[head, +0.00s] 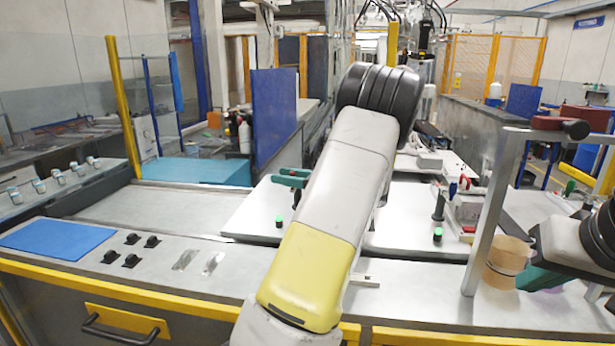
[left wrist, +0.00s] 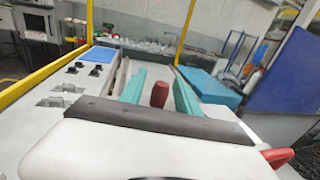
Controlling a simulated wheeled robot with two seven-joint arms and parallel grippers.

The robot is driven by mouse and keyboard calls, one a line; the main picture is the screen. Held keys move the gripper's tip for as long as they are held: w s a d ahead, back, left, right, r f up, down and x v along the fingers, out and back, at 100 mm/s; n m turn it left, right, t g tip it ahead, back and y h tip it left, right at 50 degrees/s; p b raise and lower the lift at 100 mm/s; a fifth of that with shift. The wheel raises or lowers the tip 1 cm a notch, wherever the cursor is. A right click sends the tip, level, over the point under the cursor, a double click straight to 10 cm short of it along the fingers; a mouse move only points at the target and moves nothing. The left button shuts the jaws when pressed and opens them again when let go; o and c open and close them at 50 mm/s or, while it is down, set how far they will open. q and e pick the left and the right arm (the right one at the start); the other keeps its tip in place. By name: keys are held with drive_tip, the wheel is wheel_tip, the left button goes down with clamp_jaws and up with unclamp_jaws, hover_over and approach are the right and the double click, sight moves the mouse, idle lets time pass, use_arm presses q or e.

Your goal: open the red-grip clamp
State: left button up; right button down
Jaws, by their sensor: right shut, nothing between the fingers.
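In the left wrist view a dark red upright grip (left wrist: 160,93), which looks like the clamp's red grip, stands between the two teal fingers of my left gripper (left wrist: 158,90). The fingers are apart, with gaps on both sides of the grip. The clamp's lower parts are hidden behind the dark bar and pale body of the gripper. In the head view teal fingertips of my left gripper (head: 289,178) show just left of my raised arm, which hides the rest. My right gripper (head: 545,279) is shut and empty at the far right.
Another red grip (left wrist: 278,158) shows at the wrist view's right edge. In the head view a second fixture with red and blue parts (head: 452,190) stands right of my arm. A grey frame (head: 490,215) and tan cylinder (head: 505,262) are near my right gripper.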

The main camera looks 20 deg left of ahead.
use_arm(q)
drive_tip(key=shift+a, duration=0.4)
clamp_jaws()
idle(1.2)
